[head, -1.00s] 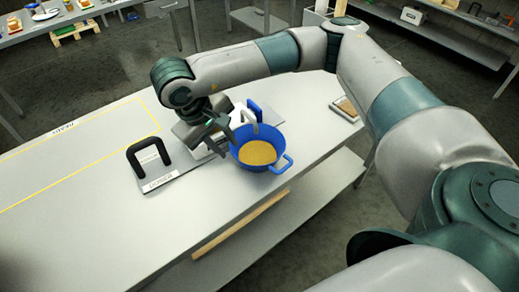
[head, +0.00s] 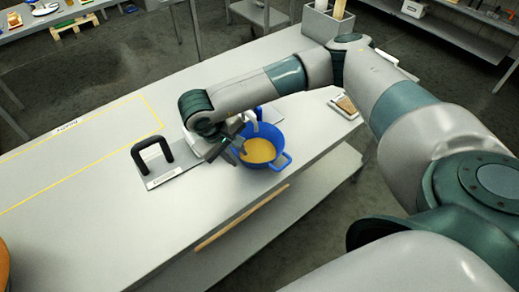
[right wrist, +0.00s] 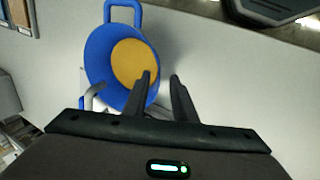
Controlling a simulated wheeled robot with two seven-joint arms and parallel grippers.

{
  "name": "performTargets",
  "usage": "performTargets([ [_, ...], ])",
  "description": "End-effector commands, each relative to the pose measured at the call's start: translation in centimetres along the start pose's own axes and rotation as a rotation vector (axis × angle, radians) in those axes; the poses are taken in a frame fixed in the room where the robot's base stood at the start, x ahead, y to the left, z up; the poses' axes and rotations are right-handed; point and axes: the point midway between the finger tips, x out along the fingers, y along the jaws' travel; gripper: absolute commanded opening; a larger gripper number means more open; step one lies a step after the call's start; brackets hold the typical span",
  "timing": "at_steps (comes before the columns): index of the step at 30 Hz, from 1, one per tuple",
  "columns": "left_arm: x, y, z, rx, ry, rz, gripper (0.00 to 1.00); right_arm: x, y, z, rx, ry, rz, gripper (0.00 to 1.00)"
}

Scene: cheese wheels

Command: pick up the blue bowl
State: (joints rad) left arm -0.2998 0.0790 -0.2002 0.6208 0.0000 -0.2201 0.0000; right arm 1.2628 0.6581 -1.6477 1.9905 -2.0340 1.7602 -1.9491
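The blue bowl (head: 277,138) stands on the grey table in the head view, with yellow contents inside and a loop handle at its right. My right gripper (head: 236,146) is at the bowl's left side, seen from above. In the right wrist view the bowl (right wrist: 93,58) is at upper left, one handle pointing up. There my right gripper (right wrist: 161,78) has its two fingers apart. One finger overlaps the bowl's inside and the other is outside its wall, so they appear to straddle the rim; contact cannot be told. My left gripper is not in view.
A plate with a black handle (head: 152,150) lies left of the bowl. A pale hooked handle (right wrist: 92,94) is close by the bowl. A small tray (head: 344,106) is at the table's right end. An orange rounded thing (head: 3,265) shows at the left edge. The table's front left is clear.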

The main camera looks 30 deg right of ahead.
Motion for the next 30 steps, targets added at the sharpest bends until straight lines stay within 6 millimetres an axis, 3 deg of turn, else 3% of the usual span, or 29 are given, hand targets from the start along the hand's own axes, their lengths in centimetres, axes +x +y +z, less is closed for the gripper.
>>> performTargets([
  [9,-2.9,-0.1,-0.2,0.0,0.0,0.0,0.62,2.4,0.4,-0.1,0.001,-0.004,0.001,0.25],
  [15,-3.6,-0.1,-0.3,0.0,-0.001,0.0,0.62,4.5,0.3,-0.1,0.001,-0.003,0.001,0.25],
  [30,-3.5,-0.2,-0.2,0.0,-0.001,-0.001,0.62,4.9,0.2,-0.2,0.0,-0.001,0.0,0.25],
])
